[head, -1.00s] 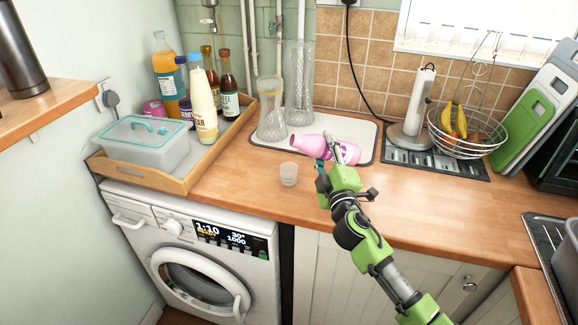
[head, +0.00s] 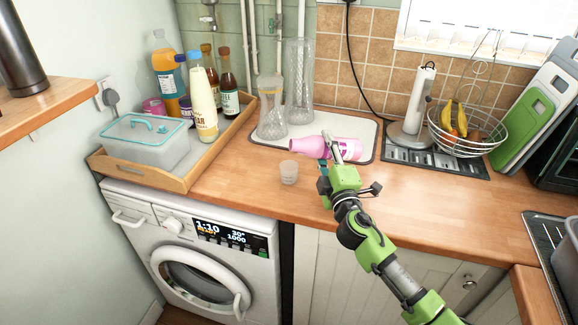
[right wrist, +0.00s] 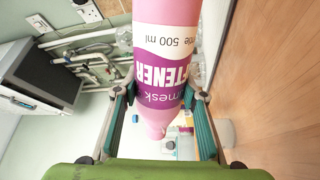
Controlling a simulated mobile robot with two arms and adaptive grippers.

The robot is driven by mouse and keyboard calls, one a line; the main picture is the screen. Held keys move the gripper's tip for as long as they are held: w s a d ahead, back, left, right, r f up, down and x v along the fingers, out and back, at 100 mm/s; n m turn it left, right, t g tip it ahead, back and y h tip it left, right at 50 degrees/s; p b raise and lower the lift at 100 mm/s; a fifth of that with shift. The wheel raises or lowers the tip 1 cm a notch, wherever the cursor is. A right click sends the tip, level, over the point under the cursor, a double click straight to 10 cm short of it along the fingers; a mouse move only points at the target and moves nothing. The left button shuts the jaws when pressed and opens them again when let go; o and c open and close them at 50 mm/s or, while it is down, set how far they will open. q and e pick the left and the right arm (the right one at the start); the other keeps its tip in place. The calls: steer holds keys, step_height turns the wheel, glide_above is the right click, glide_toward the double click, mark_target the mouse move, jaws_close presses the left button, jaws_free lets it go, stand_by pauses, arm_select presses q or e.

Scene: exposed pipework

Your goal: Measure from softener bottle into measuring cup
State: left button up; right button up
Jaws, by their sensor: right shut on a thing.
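I cannot see any liquid running out, and the cup's fill is too small to tell. My left gripper is not in view.
A white mat (head: 362,137) with two glass vessels (head: 271,110) lies behind the bottle. A wooden tray (head: 181,183) of bottles and a tub stands left. A paper towel holder (head: 418,105) and a fruit basket (head: 470,130) stand right. The counter front is clear.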

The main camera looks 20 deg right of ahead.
steer(key=shift+n, duration=0.3)
steer(key=shift+f+n, duration=0.1)
steer(key=shift+n, duration=0.7)
stand_by(1.0)
steer(key=shift+d+y, duration=0.15)
steer(key=shift+y, duration=0.15)
stand_by(1.0)
steer(key=shift+s+n, duration=0.15)
steer(key=shift+n, duration=0.15)
stand_by(0.4)
stand_by(0.9)
